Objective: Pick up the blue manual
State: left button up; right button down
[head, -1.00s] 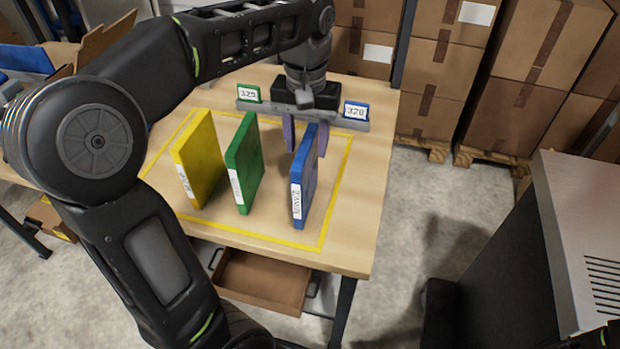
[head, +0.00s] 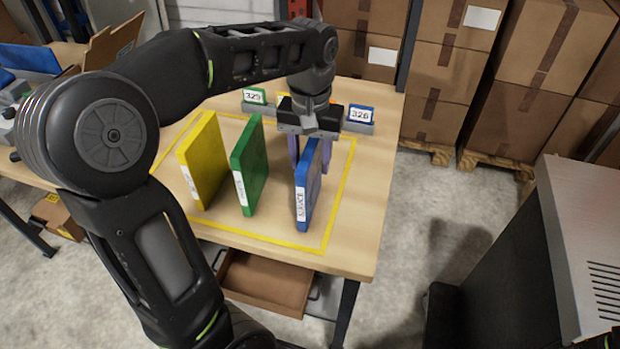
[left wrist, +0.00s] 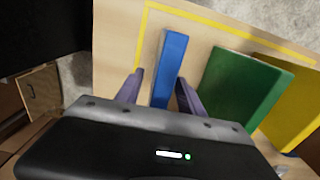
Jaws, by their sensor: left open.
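The blue manual (head: 307,190) stands upright on the table, rightmost of three manuals, with a white label on its spine. My left gripper (head: 310,155) is over its far part, with purple fingers on either side of it. In the left wrist view the blue manual (left wrist: 169,68) runs between the two open fingers of the left gripper (left wrist: 160,88), with a gap visible on each side. Part of the manual's far end is hidden by the gripper. My right gripper is not in view.
A green manual (head: 248,165) and a yellow manual (head: 203,160) stand upright to the left. Behind is a holder with cards 325 (head: 255,96) and 326 (head: 361,115). Yellow tape marks the table (head: 370,185). An open drawer (head: 265,282) is below; boxes (head: 430,70) stand behind.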

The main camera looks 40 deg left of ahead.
pick_arm(q)
notch_tip(320, 180, down, 4)
jog(key=shift+r, duration=0.1)
jog(key=shift+c, duration=0.2)
dwell(0.4)
grip_shut()
dwell(0.6)
